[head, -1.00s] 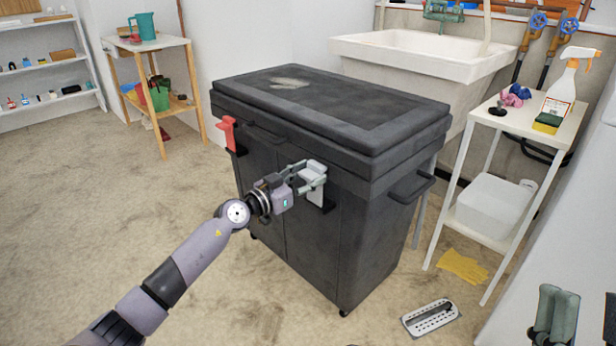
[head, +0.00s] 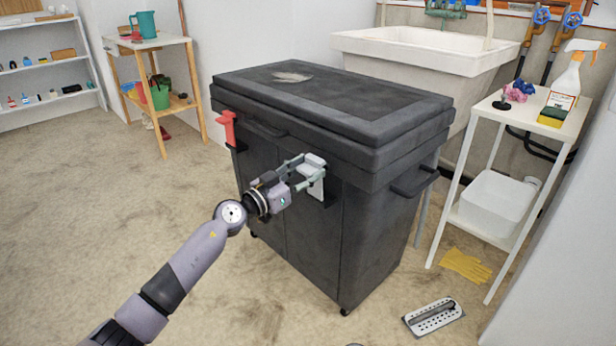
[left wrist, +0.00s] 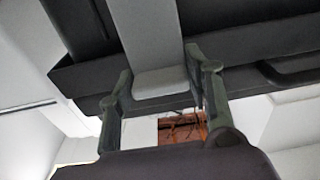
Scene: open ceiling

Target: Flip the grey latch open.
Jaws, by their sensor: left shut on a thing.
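The grey latch (head: 317,188) is on the front of a black wheeled chest (head: 365,235), near its right front corner and just below the lid. My left gripper (head: 309,171) is shut on the latch, with one finger on each side of it. In the left wrist view the latch (left wrist: 160,85) is a broad grey plate between the two green-grey fingers (left wrist: 160,65). The exact contact of the fingertips is hard to see. The chest lid is down. My right gripper is out of view.
A red latch (head: 227,128) is on the chest's left front. A side handle (head: 413,183) sticks out at the right. A white shelf (head: 535,115) with a spray bottle (head: 566,85) stands at right. The floor at left is clear.

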